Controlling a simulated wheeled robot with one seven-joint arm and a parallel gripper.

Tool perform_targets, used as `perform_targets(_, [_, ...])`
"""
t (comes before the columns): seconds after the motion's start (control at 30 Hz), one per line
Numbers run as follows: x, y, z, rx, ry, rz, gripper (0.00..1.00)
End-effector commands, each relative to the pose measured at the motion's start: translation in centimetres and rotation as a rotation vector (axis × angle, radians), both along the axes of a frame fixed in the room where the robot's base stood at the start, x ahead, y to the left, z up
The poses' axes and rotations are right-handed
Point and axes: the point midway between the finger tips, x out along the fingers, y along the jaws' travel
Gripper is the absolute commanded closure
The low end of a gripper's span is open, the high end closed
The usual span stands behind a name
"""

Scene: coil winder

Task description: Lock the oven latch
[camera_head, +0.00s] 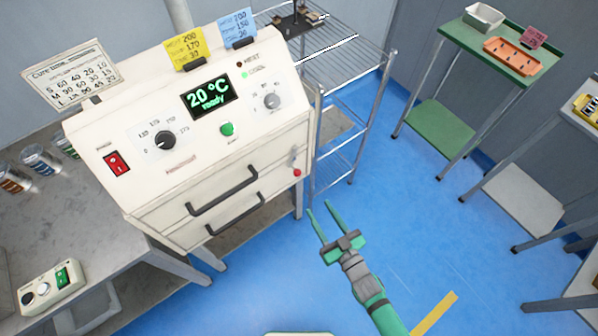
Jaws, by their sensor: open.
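The white oven (160,195) stands on the left with its sloped control panel facing me. Its display (208,97) reads 20 °C, ready. A small latch (294,160) with a red knob (297,173) sits at the right end of the oven front, beside the upper handle; I cannot tell its exact position. Two dark bar handles, an upper one (222,191) and a lower one (235,214), cross the oven front, which looks closed. My gripper (318,207) is open and empty, below and right of the latch, apart from it, over the blue floor.
A wire rack (350,65) stands just behind and right of the oven. A green table (470,45) with an orange tray (513,55) is at the upper right. A switch box (50,287) lies on the grey bench (60,225). The blue floor around my gripper is clear.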

Motion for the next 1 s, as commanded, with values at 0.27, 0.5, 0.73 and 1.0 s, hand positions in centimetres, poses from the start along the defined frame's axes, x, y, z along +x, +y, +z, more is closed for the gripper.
perform_targets(0.27, [4.9,1.7,-0.1,0.06,-0.021,0.035,0.58])
perform_targets(0.5, [6.8,2.6,0.0,0.066,-0.024,0.036,0.58])
perform_targets(0.73, [10.4,4.7,0.0,0.069,-0.023,0.036,0.58])
perform_targets(1.0, [13.6,6.6,0.0,0.065,-0.023,0.037,0.58])
